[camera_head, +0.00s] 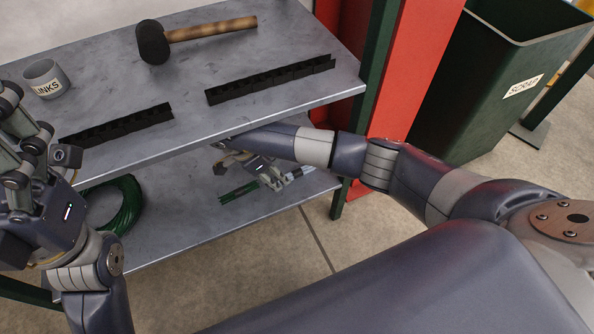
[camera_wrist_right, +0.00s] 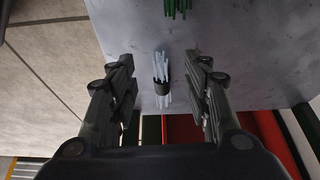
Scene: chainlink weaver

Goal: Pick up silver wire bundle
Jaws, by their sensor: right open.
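The silver wire bundle (camera_wrist_right: 162,72), thin pale rods with a dark band around the middle, lies on the lower metal shelf in the right wrist view. My right gripper (camera_wrist_right: 162,92) is open, with one finger on each side of the bundle and a gap to both. In the head view my right arm reaches under the table top, and the right gripper (camera_head: 276,177) is over the lower shelf, partly hiding what is there. My left gripper (camera_head: 28,140) is at the left edge, partly cut off, and its opening is unclear.
A green wire bundle (camera_head: 237,192) lies beside my right gripper, and a green coil (camera_head: 118,205) lies further left on the lower shelf (camera_head: 190,220). The table top (camera_head: 200,100) above holds a mallet (camera_head: 190,36), black racks (camera_head: 270,80) and a LINKS cup (camera_head: 46,80). A SCRAP bin (camera_head: 490,80) stands right.

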